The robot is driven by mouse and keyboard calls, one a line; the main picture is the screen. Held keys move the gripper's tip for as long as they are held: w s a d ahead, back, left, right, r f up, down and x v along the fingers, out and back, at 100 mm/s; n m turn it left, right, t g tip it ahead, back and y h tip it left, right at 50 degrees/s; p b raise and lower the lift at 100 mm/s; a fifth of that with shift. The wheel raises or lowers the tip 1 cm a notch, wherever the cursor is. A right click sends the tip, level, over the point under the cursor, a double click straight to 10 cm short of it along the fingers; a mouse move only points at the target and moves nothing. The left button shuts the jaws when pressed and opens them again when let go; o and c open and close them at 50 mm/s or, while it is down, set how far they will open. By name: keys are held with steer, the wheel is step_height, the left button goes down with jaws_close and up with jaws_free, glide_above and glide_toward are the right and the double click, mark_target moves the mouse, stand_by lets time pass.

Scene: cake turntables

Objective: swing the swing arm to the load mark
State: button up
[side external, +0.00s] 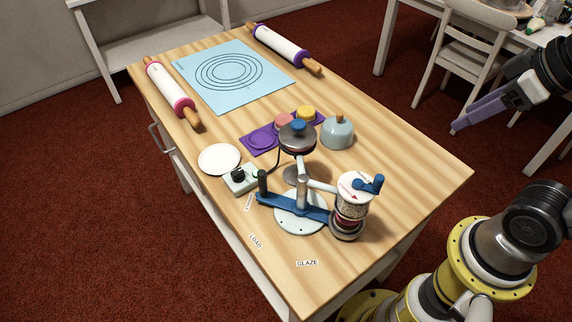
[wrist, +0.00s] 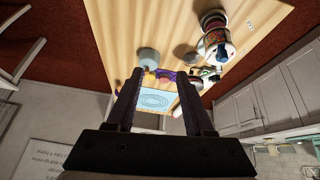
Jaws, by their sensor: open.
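The swing arm (side external: 275,204) is a blue bar on a round white base (side external: 287,223), with a dark upright post (side external: 263,183) at its left end. Its right end reaches a dark round stand under a patterned canister with a white top (side external: 353,188) and blue handle. The LOAD mark (side external: 255,241) is on the table's front left; the bar lies behind it, apart. The GLAZE mark (side external: 307,263) is nearer the front. My gripper (side external: 460,126) is open and empty, off to the right above the table's level. Its fingers (wrist: 160,75) frame the far tabletop in the wrist view.
A switch box (side external: 240,179) with a cable and a white plate (side external: 219,159) lie left of the arm. Rolling pins (side external: 172,91) (side external: 283,47) flank a blue mat (side external: 200,83). The right tabletop is clear.

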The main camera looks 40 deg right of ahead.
steer(key=w+r+n, duration=0.2)
steer(key=w+r, duration=0.2)
steer(key=w, duration=0.1)
steer(key=n+g, duration=0.6)
steer(key=n, duration=0.3)
glide_above(261, 172)
step_height(261, 172, down, 15)
steer(key=shift+r, duration=0.1)
step_height(261, 172, down, 9)
steer(key=shift+d+r, duration=0.1)
steer(key=shift+r, duration=0.1)
steer(key=shift+f, duration=0.15)
steer(key=shift+c, duration=0.6)
jaws_close()
